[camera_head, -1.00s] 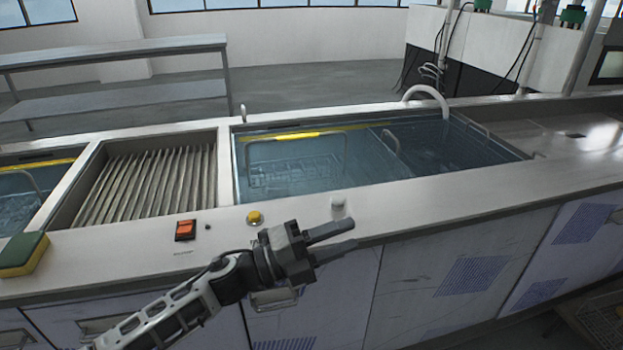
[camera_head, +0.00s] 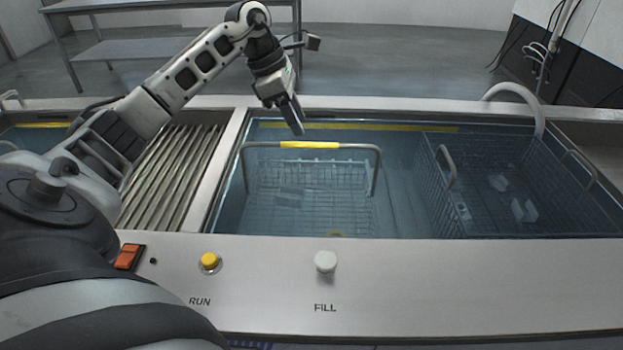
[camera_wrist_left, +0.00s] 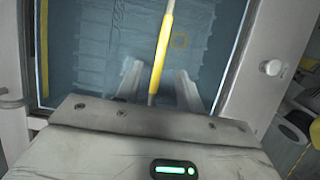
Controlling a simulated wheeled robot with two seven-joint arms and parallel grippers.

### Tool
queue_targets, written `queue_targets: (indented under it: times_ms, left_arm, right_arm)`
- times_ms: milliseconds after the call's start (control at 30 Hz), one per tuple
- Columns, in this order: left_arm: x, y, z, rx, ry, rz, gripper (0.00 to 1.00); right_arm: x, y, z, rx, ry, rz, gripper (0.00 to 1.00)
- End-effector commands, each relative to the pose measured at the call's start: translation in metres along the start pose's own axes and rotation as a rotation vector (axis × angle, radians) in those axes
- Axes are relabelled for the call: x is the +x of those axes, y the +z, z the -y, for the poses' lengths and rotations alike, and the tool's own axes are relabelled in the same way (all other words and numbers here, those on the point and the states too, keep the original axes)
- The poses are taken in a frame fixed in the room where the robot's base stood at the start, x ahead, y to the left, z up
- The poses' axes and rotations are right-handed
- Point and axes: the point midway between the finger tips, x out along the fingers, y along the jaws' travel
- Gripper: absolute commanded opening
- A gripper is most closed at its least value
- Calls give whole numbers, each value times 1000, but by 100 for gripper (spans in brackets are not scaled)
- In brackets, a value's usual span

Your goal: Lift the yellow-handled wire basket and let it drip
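The wire basket (camera_head: 310,190) sits in the water of the tank, its bail upright and its yellow handle (camera_head: 310,145) above the basket. In the left wrist view the yellow handle (camera_wrist_left: 163,45) runs between the two spread fingers. My left gripper (camera_head: 296,128) points down just above the handle's left half, with its fingers overlapping in the head view. It is open and holds nothing; in the left wrist view the gripper (camera_wrist_left: 159,84) shows a gap on both sides of the handle. My right gripper is not in view.
A second wire basket (camera_head: 480,185) with pale pieces inside stands in the tank to the right. A ribbed drain board (camera_head: 180,165) lies left of the tank. A curved pipe (camera_head: 520,92) rises at the back right. The front ledge carries an orange switch (camera_head: 127,257), yellow button (camera_head: 209,261) and white knob (camera_head: 325,262).

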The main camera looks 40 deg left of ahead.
Motion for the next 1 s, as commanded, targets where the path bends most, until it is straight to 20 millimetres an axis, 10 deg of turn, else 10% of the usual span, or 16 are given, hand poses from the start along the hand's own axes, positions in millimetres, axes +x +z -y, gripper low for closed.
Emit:
queue_targets:
  times_ms: [700,1000]
  left_arm:
    - [87,-1,3,-2,-2,4,38]
    - [91,-2,2,-1,0,3,35]
  right_arm:
    - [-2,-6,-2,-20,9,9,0]
    - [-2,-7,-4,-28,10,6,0]
